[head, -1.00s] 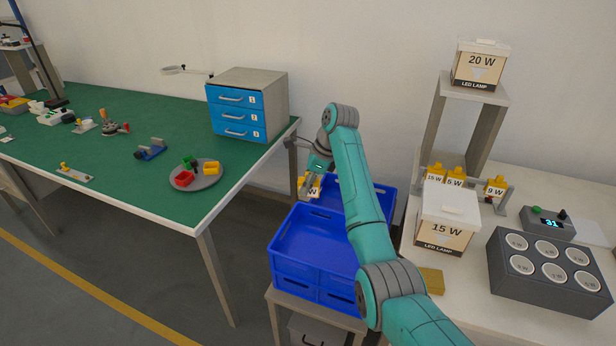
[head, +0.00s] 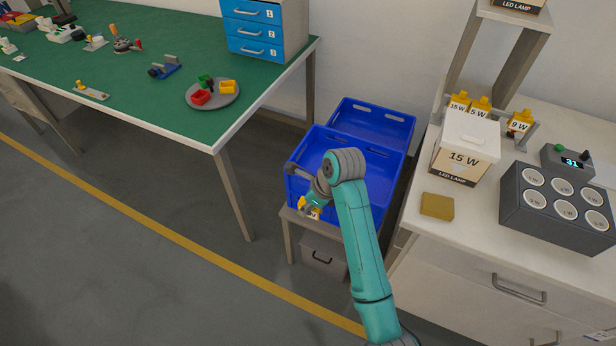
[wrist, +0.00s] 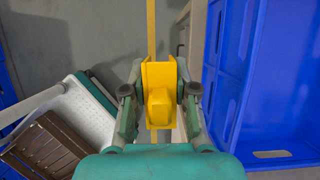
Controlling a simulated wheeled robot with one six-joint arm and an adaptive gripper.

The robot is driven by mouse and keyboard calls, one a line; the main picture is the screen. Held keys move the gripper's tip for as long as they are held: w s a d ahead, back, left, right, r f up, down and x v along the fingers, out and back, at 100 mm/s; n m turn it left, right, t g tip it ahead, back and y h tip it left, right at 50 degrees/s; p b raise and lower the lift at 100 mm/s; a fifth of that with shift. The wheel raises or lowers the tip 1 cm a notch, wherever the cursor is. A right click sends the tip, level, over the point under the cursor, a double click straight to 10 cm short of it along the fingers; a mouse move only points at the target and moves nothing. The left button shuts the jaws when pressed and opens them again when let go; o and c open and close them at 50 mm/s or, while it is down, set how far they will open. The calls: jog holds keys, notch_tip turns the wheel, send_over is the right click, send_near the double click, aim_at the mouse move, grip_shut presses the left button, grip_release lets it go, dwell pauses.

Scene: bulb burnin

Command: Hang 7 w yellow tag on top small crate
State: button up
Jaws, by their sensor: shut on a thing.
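My gripper (head: 309,204) is shut on a yellow tag (head: 311,213), low beside the front left side of the front blue crate (head: 340,150). The tag also shows between both fingers in the wrist view (wrist: 158,95); its writing cannot be read there. The front crate stands on a small grey stand (head: 291,215), and my arm hides part of its front. A second blue crate (head: 372,116) is behind it. In the wrist view a blue crate wall (wrist: 232,70) is to the right of the gripper, apart from the tag.
The green workbench (head: 120,80) is to the left, its leg (head: 234,195) near the stand. The white bench (head: 420,225) on the right holds a 15 W box (head: 466,145), a 9 W tag (head: 519,122) and a grey socket block (head: 555,207). Open floor lies left of the stand.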

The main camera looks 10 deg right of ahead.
jog(key=shift+w+d+f, duration=0.15)
jog(key=shift+w+d, duration=1.35)
jog(key=shift+w, duration=0.05)
jog(key=shift+w+d+f, duration=0.15)
jog(key=shift+w+d, duration=1.3)
jog(key=shift+w, duration=0.15)
jog(key=shift+w+d+f, duration=0.15)
jog(key=shift+w+d, duration=1.35)
jog(key=shift+w, duration=0.05)
jog(key=shift+f, duration=2.8)
jog(key=o, duration=1)
jog(key=shift+c, duration=0.2)
jog(key=v, duration=1.2)
